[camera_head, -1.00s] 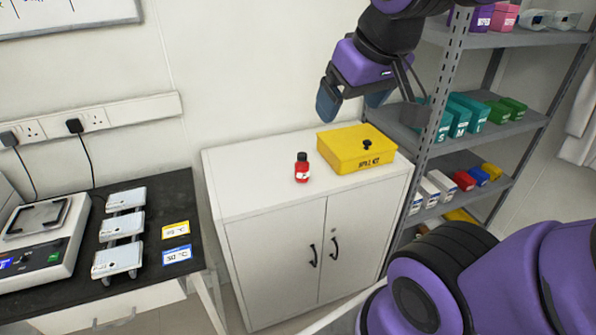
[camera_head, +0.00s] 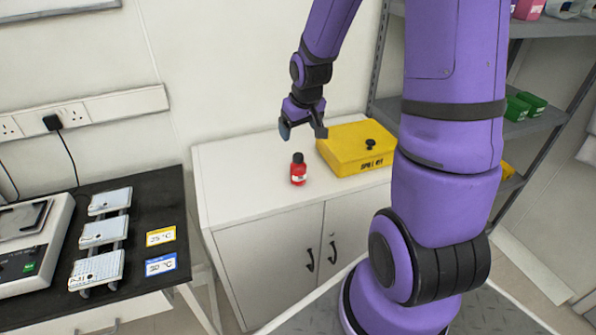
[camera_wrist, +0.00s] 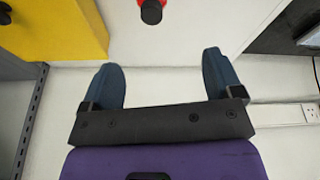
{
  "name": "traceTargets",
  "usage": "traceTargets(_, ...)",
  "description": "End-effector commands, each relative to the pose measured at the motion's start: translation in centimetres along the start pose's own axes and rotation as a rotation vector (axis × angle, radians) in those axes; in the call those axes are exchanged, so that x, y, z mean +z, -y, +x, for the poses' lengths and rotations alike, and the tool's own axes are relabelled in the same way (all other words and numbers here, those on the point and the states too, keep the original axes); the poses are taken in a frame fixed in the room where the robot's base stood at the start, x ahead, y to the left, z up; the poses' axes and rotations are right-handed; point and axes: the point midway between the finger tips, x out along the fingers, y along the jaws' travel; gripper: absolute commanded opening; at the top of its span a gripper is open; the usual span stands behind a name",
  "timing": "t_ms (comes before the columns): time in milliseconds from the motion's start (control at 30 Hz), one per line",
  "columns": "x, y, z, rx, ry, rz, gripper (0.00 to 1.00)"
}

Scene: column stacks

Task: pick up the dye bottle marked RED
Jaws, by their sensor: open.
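A small red bottle (camera_head: 298,170) with a black cap and a white label stands upright on top of the white cabinet (camera_head: 235,190); the label's writing is too small to read. My gripper (camera_head: 302,133) is open and empty, above the bottle and a little toward the wall. In the wrist view the two blue fingers of my gripper (camera_wrist: 163,82) are spread wide with nothing between them. The bottle's black cap (camera_wrist: 151,12) shows at the top edge of that view, beyond the fingertips, with some red around it.
A yellow spill-kit box (camera_head: 350,150) stands close to the right of the bottle and also shows in the wrist view (camera_wrist: 60,25). A grey shelf rack (camera_head: 535,125) stands farther right. A dark bench (camera_head: 150,210) with plates and a balance is at left. The cabinet top left of the bottle is clear.

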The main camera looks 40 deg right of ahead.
Motion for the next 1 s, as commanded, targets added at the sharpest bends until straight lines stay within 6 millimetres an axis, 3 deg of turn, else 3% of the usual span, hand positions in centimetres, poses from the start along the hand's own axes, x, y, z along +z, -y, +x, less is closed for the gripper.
traceTargets(33, 0.1, -0.4, 1.5, -0.008, 0.011, 0.007, 0.86)
traceTargets(200, 0.2, -1.2, 4.3, -0.023, 0.015, 0.017, 0.86)
traceTargets(700, 0.4, -1.2, 9.7, -0.03, 0.016, 0.019, 0.86)
traceTargets(1000, 0.3, -1.2, 11.2, -0.028, 0.014, 0.02, 0.86)
